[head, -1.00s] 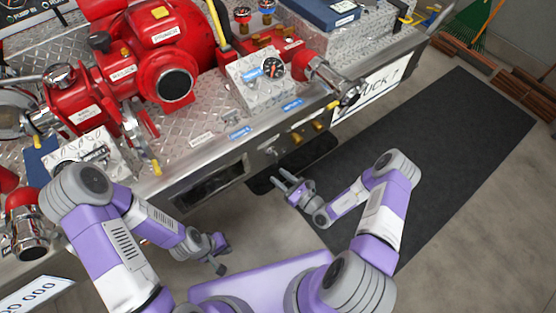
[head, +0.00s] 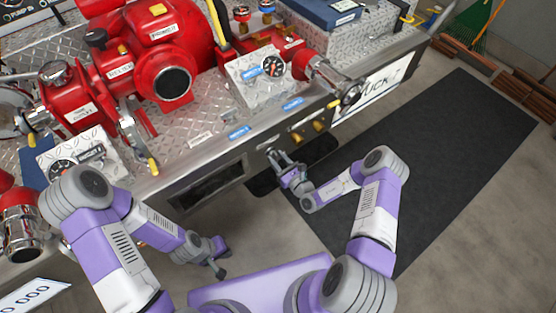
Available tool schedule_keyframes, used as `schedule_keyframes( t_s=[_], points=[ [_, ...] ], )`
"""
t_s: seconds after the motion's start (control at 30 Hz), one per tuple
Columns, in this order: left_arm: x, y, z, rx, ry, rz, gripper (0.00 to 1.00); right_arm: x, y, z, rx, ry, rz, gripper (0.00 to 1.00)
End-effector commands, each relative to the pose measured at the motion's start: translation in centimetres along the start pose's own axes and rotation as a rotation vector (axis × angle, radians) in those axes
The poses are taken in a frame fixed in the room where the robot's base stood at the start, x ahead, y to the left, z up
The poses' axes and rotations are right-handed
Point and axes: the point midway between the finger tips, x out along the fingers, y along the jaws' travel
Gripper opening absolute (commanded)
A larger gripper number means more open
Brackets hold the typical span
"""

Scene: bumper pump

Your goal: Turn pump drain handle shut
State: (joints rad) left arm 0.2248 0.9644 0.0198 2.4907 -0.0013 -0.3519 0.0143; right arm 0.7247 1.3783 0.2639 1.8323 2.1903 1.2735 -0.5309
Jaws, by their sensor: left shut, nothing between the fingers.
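The red pump (head: 150,60) sits on the metal deck in the head view. Brass fittings (head: 296,138) stick out of the bumper's front face, with a small fitting to their left largely covered by my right gripper. I cannot tell for sure which part is the drain handle. My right gripper (head: 277,155) is open, its fingertips at the bumper face beside the brass fittings. Contact cannot be made out. My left gripper (head: 221,271) is shut and empty, low in front of the bumper, away from the pump.
A lever with a yellow tip (head: 153,165) hangs at the deck's front edge. A gauge box (head: 258,76) and a red outlet valve (head: 325,72) stand above the fittings. A dark mat (head: 450,140) covers the clear floor at right.

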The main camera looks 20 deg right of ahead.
Motion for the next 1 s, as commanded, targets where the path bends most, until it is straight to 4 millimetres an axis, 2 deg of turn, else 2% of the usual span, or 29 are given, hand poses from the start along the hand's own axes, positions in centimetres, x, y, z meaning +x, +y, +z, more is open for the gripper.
schedule_keyframes(
  t_s=[0.07,0.3,0.67,1.0],
  points=[
    [0.0,0.0,0.0,0.000,0.000,0.000,0.00,0.0,0.0,0.0,0.000,0.000,0.000,0.35],
    [0.0,0.0,0.0,0.000,0.000,0.000,0.00,0.0,0.0,0.0,0.000,0.000,0.001,0.00],
    [-0.3,0.1,0.0,0.000,0.000,0.000,0.00,-0.1,0.0,0.1,0.047,0.000,0.000,0.00],
    [-1.3,0.5,0.1,0.000,0.000,0.000,0.00,-0.1,-0.2,0.1,0.280,0.001,-0.001,0.00]
  ],
)
